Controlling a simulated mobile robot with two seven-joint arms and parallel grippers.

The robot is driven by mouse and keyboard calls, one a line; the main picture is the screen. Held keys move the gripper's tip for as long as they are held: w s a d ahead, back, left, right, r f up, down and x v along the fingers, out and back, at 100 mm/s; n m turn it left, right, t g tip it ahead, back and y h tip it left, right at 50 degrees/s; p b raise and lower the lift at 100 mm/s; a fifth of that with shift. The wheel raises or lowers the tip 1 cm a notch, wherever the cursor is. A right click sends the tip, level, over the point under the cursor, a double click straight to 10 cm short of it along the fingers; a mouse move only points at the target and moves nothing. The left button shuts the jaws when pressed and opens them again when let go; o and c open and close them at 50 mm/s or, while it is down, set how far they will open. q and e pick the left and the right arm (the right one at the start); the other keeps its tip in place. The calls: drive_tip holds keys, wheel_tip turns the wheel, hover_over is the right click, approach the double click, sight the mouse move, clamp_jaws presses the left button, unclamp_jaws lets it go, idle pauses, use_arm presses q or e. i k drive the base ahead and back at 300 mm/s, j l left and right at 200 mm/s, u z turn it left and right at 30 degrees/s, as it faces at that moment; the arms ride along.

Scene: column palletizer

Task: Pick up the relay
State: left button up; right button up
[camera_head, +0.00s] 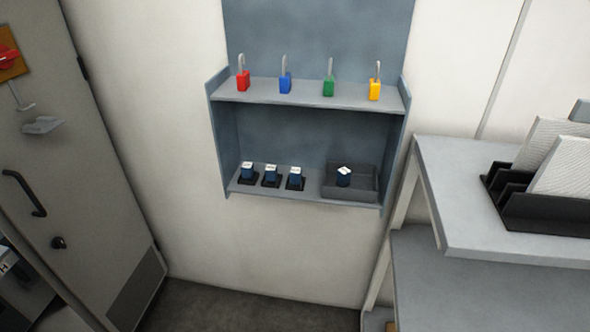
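Three small dark-blue relays with white tops stand in a row on black bases on the lower shelf: a left one (247,171), a middle one (270,176) and a right one (295,179). A fourth relay (343,177) sits in a grey tray (365,194) at the right end of the same shelf, and its white top looks turned relative to the others. Which relay the task means cannot be told from this view. Neither of my grippers shows in the picture.
A grey table (450,190) with a black paper holder (535,212) stands right. A cabinet door (90,150) is left.

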sight(248, 170)
drive_tip(key=i+z, duration=0.2)
drive_tip(key=z, duration=1.9)
drive_tip(key=j, duration=0.25)
